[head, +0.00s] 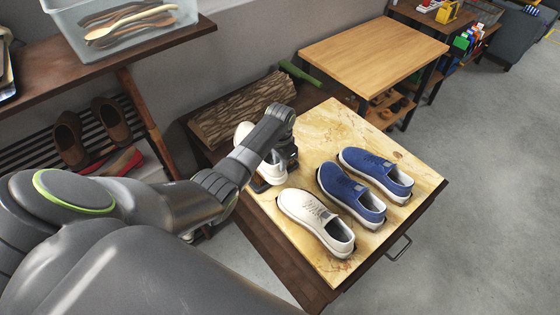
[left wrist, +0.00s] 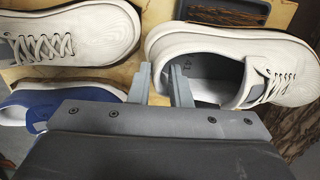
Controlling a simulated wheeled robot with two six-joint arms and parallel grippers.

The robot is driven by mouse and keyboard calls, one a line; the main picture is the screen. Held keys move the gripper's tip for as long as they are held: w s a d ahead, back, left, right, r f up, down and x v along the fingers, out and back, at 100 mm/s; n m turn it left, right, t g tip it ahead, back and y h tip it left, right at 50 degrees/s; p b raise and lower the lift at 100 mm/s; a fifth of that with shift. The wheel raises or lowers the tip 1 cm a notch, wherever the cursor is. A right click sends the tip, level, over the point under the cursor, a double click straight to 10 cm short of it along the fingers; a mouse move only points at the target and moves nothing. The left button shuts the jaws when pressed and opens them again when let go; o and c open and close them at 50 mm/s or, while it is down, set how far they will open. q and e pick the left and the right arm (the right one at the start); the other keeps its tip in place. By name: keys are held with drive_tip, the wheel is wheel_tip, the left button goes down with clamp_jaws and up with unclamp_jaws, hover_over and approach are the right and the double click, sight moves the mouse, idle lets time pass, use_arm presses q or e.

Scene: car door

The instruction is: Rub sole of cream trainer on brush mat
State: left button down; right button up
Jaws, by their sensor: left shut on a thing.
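A cream trainer (head: 272,168) is at the left edge of the stone-topped table (head: 325,125), partly hidden by my left arm in the head view. My left gripper (head: 285,153) is shut on its heel rim. In the left wrist view, the fingers (left wrist: 161,85) straddle the heel wall of this cream trainer (left wrist: 205,45), one inside the opening and one outside. A dark flat panel (left wrist: 232,10), possibly the brush mat, shows beyond the trainer. I cannot tell whether the sole touches it. My right gripper is not in view.
A second cream trainer (head: 315,222) and two blue trainers (head: 352,195) stand on the table's right part. A brown bark-textured block (head: 240,110) lies behind. A wooden table (head: 375,50) stands further back. A shelf with a clear bin (head: 125,30) is at upper left.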

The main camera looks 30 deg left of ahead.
use_arm(q)
drive_tip(key=shift+f, duration=0.4)
idle(0.5)
drive_tip(key=shift+f, duration=0.1)
idle(0.7)
